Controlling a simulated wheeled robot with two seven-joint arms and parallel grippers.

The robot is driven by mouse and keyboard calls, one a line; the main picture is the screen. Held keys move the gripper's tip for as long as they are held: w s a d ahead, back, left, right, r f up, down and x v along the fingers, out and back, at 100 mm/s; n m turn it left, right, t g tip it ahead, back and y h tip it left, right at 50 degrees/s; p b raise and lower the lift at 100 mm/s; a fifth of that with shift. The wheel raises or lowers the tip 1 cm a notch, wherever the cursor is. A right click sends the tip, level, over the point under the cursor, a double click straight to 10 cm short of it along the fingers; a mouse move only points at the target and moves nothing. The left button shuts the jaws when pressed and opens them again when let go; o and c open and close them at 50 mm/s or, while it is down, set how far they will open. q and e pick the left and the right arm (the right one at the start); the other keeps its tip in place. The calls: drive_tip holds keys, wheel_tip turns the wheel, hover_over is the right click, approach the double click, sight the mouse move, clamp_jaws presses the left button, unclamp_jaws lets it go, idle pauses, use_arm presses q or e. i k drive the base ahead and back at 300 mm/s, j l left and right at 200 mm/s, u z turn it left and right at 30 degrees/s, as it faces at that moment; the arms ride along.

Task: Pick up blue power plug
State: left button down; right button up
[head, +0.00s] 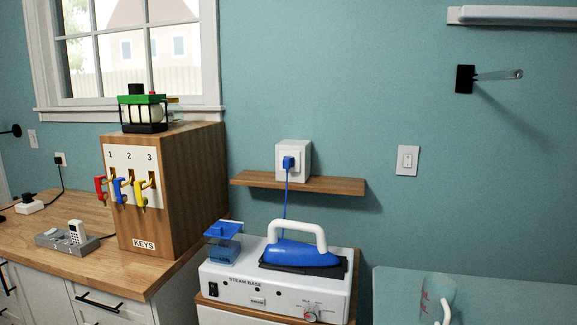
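The blue power plug (288,162) sits at the front face of a white outlet box (306,158) and appears plugged into it. The box stands on a wooden wall shelf (340,186). A blue cord (286,200) hangs from the plug, passes in front of the shelf and runs down behind the iron on the steam base. Neither of my grippers shows in the head view.
Below the shelf, a white steam base (240,287) carries a blue iron (300,252) with a white handle and a blue tank (223,245). A wooden key cabinet (188,180) stands left on the counter (60,215). The wall right of the shelf is mostly clear.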

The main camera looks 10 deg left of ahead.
sight(287, 160)
drive_tip(key=i+j+z, duration=0.1)
drive_tip(key=i+j, duration=0.15)
drive_tip(key=i+j+z, duration=0.1)
drive_tip(key=j, duration=0.35)
drive_tip(key=i+j+z, duration=0.1)
drive_tip(key=i+j, duration=0.25)
drive_tip(key=i+j+z, duration=0.1)
drive_tip(key=j, duration=0.35)
drive_tip(key=i, duration=0.1)
